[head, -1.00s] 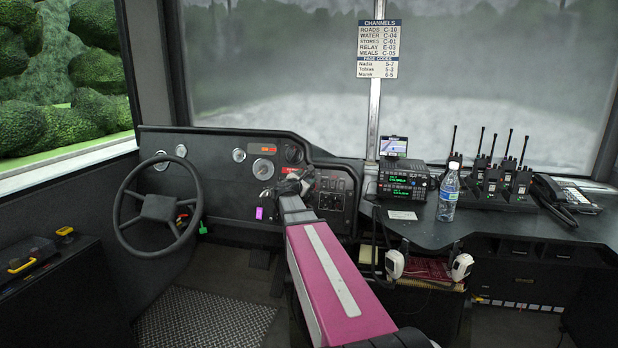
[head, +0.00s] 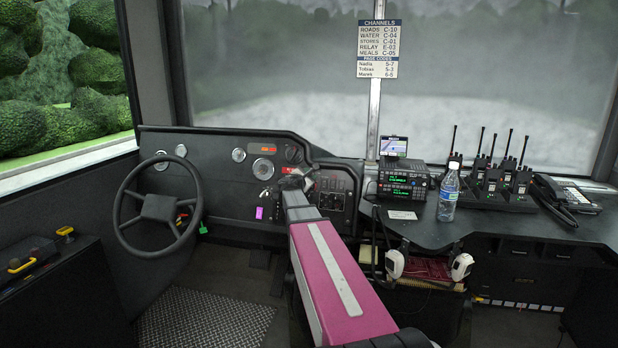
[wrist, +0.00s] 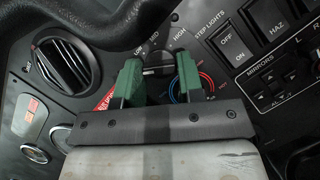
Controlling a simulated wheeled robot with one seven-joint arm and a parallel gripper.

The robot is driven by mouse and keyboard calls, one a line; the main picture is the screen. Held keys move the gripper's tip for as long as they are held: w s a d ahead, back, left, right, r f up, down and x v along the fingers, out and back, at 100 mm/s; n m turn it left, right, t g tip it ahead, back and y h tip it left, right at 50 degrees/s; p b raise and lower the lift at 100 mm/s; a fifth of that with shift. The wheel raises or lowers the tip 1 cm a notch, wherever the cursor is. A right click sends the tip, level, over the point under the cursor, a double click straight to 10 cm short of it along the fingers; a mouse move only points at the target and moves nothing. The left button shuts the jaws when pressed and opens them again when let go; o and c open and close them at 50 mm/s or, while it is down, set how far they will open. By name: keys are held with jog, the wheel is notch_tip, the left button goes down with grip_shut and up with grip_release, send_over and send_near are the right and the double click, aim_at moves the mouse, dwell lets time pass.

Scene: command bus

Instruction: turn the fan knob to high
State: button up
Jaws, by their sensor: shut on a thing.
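The fan knob (wrist: 159,70) is a dark round knob on the black dashboard panel in the wrist view. The labels LOW, MID and HIGH curve above it, with HIGH at the upper right. My gripper (wrist: 158,76) has green fingers, one on each side of the knob, and is shut on it. The fingers cover the knob's sides, and I cannot tell surely which label its pointer faces. In the head view my gripper (head: 297,182) is at the dashboard, right of the gauges, and the knob is hidden there behind my arm.
A round air vent (wrist: 66,64) lies left of the knob. Step light switches (wrist: 233,40) and mirror controls (wrist: 272,83) lie to the right. The steering wheel (head: 158,207) stands left of my arm. A radio (head: 403,180) and water bottle (head: 448,193) stand on the right counter.

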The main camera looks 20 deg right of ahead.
jog(key=shift+m+g, duration=0.5)
jog(key=shift+m, duration=0.6)
jog(key=o, duration=0.9)
jog(key=shift+o, duration=0.2)
jog(key=shift+n, duration=0.3)
